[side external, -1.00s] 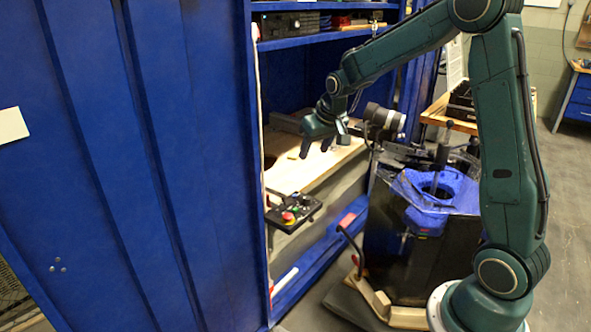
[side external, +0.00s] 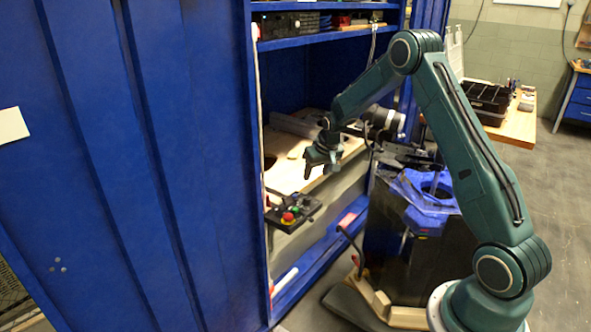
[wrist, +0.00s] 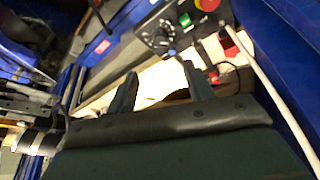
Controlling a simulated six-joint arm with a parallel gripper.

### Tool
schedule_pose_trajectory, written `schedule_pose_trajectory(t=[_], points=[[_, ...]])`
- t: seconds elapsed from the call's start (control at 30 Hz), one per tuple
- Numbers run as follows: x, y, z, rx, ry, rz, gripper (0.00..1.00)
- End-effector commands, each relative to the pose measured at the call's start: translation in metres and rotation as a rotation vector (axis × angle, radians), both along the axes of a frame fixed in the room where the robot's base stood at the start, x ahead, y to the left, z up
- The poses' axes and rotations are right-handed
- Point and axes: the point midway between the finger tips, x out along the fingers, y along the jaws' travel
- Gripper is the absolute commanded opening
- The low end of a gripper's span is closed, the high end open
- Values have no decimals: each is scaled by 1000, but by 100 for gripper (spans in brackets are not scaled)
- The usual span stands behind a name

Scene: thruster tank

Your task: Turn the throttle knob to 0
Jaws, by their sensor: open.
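A small black control box (side external: 293,211) with a red button, a green button and small dark knobs sits at the front edge of the shelf. In the wrist view its panel (wrist: 150,38) shows at the top, with a dark dial-like knob (wrist: 163,42) that I take for the throttle knob. Its pointer and scale are too small to read. My gripper (side external: 318,175) is open and empty, above and to the right of the box in the side view, fingers pointing down. In the wrist view the fingertips (wrist: 160,71) are apart and below the panel, not touching it.
The blue cabinet wall (side external: 140,160) stands to the left of the box. The wooden shelf (side external: 292,172) lies behind it. A black tank with a blue top (side external: 415,190) stands to the right, and a dark cylinder (side external: 383,118) is close behind my wrist.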

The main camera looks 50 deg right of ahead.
Motion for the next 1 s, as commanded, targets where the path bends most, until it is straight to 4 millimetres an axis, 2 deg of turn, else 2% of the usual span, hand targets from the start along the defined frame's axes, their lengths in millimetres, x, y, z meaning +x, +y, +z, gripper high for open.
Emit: schedule_pose_trajectory(t=[0.27, 1.0], points=[[5, -2, -16, 1, 3, 0, 52], [36, -17, -98, 1, 2, 0, 52]])
